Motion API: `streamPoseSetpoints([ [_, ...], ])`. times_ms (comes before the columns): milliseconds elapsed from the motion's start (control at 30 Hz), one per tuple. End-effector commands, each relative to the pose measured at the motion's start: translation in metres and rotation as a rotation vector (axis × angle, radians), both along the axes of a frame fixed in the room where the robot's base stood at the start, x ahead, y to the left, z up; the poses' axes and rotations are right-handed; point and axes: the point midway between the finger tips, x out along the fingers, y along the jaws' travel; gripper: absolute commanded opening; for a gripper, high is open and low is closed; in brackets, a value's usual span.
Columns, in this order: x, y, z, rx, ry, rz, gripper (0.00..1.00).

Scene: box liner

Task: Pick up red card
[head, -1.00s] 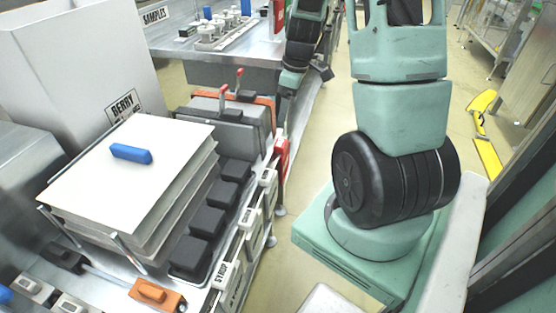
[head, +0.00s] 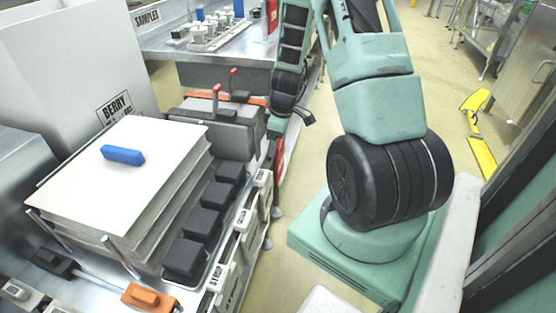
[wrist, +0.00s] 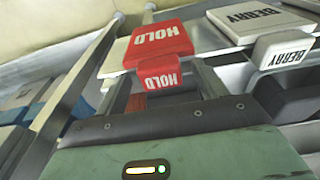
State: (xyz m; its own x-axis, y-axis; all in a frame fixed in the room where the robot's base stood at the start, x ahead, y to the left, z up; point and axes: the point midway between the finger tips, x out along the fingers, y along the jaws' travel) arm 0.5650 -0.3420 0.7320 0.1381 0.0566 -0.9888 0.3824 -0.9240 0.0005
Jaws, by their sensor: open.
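The red card (wrist: 158,45) bears the word HOLD and shows near the upper middle of the wrist view. A red front tab, also marked HOLD, hangs below its near edge. In the head view a strip of red (head: 278,163) shows at the bench's right edge, partly hidden. My gripper (wrist: 163,82) is open, with its dark fingers reaching toward the red tab from the near side. The tab appears between the fingers, but I cannot tell whether they touch it. In the head view the gripper end (head: 276,126) is small and beside the bench edge.
A white BERRY card (wrist: 262,18) with its own tab lies right of the red one. A stack of white sheets (head: 120,185) with a blue handle (head: 123,155) and several black blocks (head: 203,223) stand on the bench. Open floor lies right of the bench.

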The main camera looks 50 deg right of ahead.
Motion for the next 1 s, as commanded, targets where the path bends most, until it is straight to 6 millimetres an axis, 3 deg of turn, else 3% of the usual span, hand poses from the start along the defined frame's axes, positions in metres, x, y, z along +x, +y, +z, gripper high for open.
streamPoseSetpoints([
  [200, 0.000, 0.000, -0.001, 0.000, 0.000, -0.001, 0.71],
  [267, 0.000, 0.000, -0.001, 0.000, 0.000, 0.000, 0.57],
  [433, 0.000, 0.000, -0.001, 0.000, 0.000, 0.000, 0.11],
  [767, -0.001, 0.000, 0.001, 0.000, -0.001, 0.001, 0.11],
  [1000, -0.003, -0.002, 0.023, -0.001, -0.003, 0.001, 0.11],
])
